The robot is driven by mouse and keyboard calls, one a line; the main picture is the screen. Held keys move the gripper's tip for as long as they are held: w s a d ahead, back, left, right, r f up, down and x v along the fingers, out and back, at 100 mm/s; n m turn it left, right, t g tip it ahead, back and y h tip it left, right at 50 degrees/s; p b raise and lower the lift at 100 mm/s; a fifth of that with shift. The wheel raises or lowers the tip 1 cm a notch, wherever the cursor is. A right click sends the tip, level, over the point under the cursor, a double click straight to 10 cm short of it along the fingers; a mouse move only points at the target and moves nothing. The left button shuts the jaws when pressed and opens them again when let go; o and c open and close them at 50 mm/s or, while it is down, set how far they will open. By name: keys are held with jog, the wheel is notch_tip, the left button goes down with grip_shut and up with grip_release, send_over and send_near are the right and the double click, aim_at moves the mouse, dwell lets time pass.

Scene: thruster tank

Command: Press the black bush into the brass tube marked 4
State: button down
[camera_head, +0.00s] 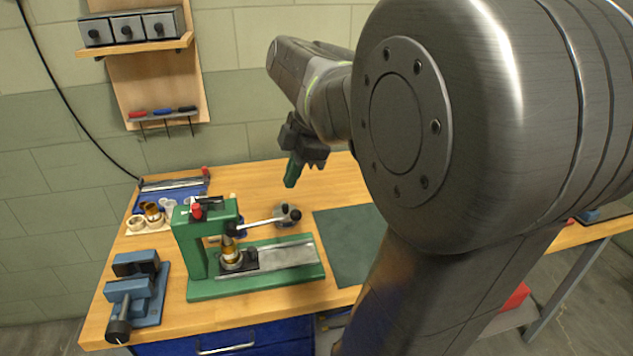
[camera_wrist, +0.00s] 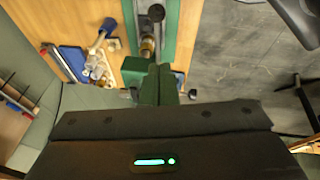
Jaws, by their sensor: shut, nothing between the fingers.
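A brass tube (camera_head: 231,251) stands upright on the bed of the green press (camera_head: 190,248), under its ram. It also shows in the wrist view (camera_wrist: 147,46). Its mark is too small to read. I cannot make out for sure where the black bush is; the join of tube and ram is too small to tell. My gripper (camera_head: 291,182) hangs in the air above the bench, behind and to the right of the press. Its green fingers are shut with nothing between them, also in the wrist view (camera_wrist: 158,72), and touch nothing.
A pale holder (camera_head: 137,222) with rings and another brass piece (camera_head: 152,212) stands at the back left. A blue vise (camera_head: 137,290) stands at the front left. The press lever (camera_head: 262,222) reaches right. A dark green mat (camera_head: 345,240) lies empty on the right.

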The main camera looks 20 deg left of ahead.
aim_at(294, 214)
jog(key=f, duration=0.4)
jog(key=w+f, duration=0.1)
jog(key=f, duration=0.1)
jog(key=shift+a+f+p, duration=0.3)
jog(key=shift+f+p, duration=0.1)
jog(key=shift+w+d+f, duration=0.1)
jog(key=shift+w+f, duration=0.1)
jog(key=shift+f, duration=0.25)
jog(key=shift+d+f+b, duration=0.1)
jog(key=shift+f+b, duration=0.35)
jog(key=shift+b, duration=0.05)
jog(key=shift+d+f+b, duration=0.15)
jog(key=shift+f+b, duration=0.1)
jog(key=shift+b, duration=0.05)
jog(key=shift+f, duration=0.1)
